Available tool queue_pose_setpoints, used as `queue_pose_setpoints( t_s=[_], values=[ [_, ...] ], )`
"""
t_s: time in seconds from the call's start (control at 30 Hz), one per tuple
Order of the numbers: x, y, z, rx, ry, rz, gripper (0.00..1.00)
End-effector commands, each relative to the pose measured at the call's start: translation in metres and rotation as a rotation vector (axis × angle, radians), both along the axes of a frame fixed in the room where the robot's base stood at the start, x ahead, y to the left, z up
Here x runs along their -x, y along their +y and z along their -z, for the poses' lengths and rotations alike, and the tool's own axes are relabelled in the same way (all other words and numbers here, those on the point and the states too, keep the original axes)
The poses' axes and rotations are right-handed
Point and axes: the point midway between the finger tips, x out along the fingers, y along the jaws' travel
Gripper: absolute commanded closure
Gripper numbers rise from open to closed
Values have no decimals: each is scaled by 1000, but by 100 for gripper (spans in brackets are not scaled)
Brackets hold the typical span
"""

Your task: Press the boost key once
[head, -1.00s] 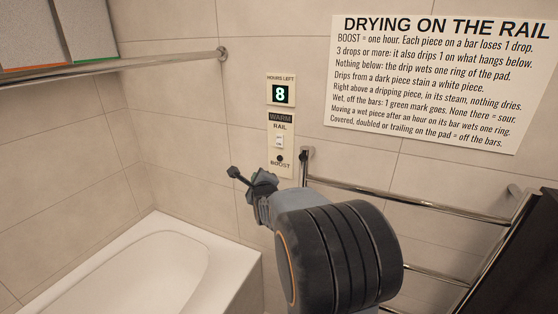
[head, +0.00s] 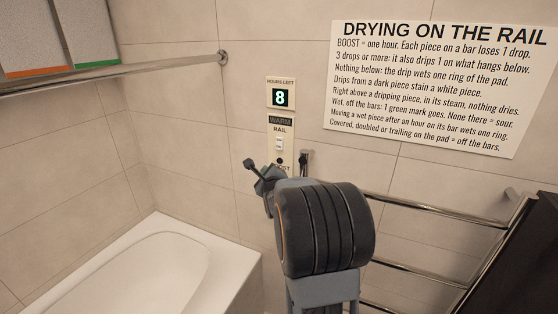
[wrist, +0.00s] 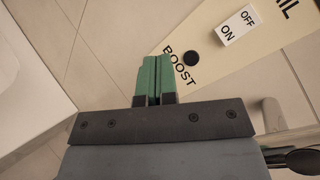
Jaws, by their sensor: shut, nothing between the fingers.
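The boost key is a small round black button (wrist: 191,59) beside the word BOOST on a cream wall panel in the wrist view. In the head view the key (head: 280,160) shows just above my arm, and the label below it is partly covered. My gripper (wrist: 158,60) is shut and empty, its green fingertips together. In the wrist view the tips lie just left of the key, over the start of the BOOST label. I cannot tell whether they touch the panel. In the head view my gripper (head: 250,164) is left of the panel.
The panel has an ON/OFF rocker switch (wrist: 238,25) close to the key. A display (head: 280,97) above reads 8 under HOURS LEFT. A metal towel rail (head: 430,208) stands right of the panel. A white bathtub (head: 150,265) is at lower left. A rules sign (head: 440,85) hangs at upper right.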

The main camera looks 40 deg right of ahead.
Motion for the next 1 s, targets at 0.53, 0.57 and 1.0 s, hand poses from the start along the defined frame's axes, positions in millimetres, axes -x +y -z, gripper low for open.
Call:
queue_pose_setpoints(
  t_s=[0.53, 0.57, 1.0],
  values=[
    [-23, -43, 0, 0, 0, 0, 100],
    [-23, -44, 0, 0, 0, 0, 100],
    [-24, -45, 0, 0, 0, 0, 100]
  ],
)
